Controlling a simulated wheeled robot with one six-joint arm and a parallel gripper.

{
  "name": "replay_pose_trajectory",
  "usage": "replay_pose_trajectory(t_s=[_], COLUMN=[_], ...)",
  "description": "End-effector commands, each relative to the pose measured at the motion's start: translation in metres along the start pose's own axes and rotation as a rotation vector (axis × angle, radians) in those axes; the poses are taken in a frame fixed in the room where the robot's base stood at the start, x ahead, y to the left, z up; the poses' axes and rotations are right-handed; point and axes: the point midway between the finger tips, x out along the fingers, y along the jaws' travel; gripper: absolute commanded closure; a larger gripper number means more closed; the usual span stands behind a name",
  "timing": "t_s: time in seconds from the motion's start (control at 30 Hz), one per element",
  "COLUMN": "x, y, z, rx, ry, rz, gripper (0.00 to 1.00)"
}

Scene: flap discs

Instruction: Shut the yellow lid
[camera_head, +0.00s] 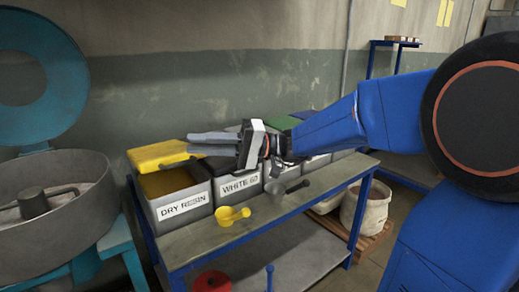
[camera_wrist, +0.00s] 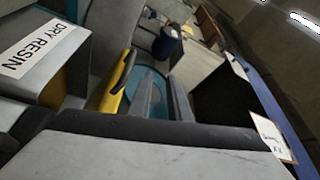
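The yellow lid (camera_head: 158,154) sits raised and tilted over the grey bin labelled DRY RESIN (camera_head: 183,204), with the bin's dark inside showing below it. In the wrist view the lid (camera_wrist: 114,90) is a yellow edge just left of my fingers, with the DRY RESIN bin (camera_wrist: 62,72) at the far left. My gripper (camera_head: 189,142) reaches in from the right, its fingers at the lid's right end. A gap shows between the fingers in the wrist view (camera_wrist: 161,96), with nothing seen held. Whether a finger touches the lid cannot be told.
A WHITE bin (camera_head: 238,187) and more bins stand to the right on the blue-framed bench (camera_head: 205,238). A yellow scoop (camera_head: 231,215) and a dark scoop (camera_head: 286,188) lie in front. A grey round tub with a teal lid (camera_head: 40,80) stands left.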

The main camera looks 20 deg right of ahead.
Motion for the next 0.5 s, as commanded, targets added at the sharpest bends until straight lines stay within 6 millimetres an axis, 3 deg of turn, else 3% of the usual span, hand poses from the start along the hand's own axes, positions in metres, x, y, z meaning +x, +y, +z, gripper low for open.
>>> replay_pose_trajectory(t_s=[0.5], x=[-0.029], y=[0.003], z=[0.0], rx=[0.0], ry=[0.001], rz=[0.001], gripper=[0.83])
